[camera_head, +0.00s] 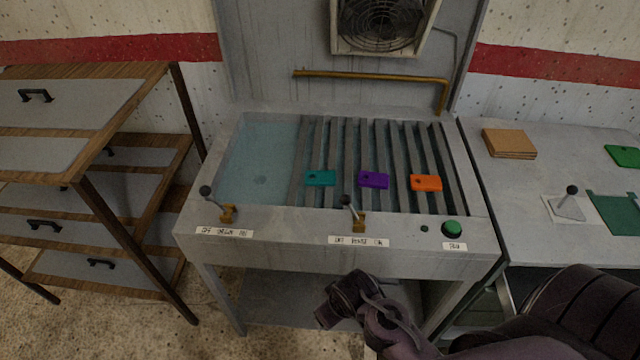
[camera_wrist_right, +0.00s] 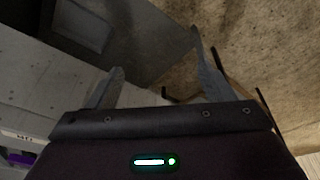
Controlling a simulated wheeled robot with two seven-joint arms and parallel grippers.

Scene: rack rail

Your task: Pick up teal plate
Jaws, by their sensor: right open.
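The teal plate (camera_head: 320,178) lies across the grey slats of the rack, at the left end of a row of three plates. A purple plate (camera_head: 373,180) and an orange plate (camera_head: 426,183) lie to its right on the same slats. My right gripper (camera_head: 340,308) is in front of the machine, below its front panel and well apart from the plates. In the right wrist view its two fingers (camera_wrist_right: 157,75) are spread with nothing between them. The purple plate shows at the lower left edge there. My left gripper is not in view.
A water-filled basin (camera_head: 262,165) lies left of the slats. Two levers (camera_head: 207,193) and a green button (camera_head: 453,228) stand on the front ledge. A side table on the right holds brown boards (camera_head: 509,143) and green pieces (camera_head: 622,155). A drawer unit (camera_head: 75,110) stands left.

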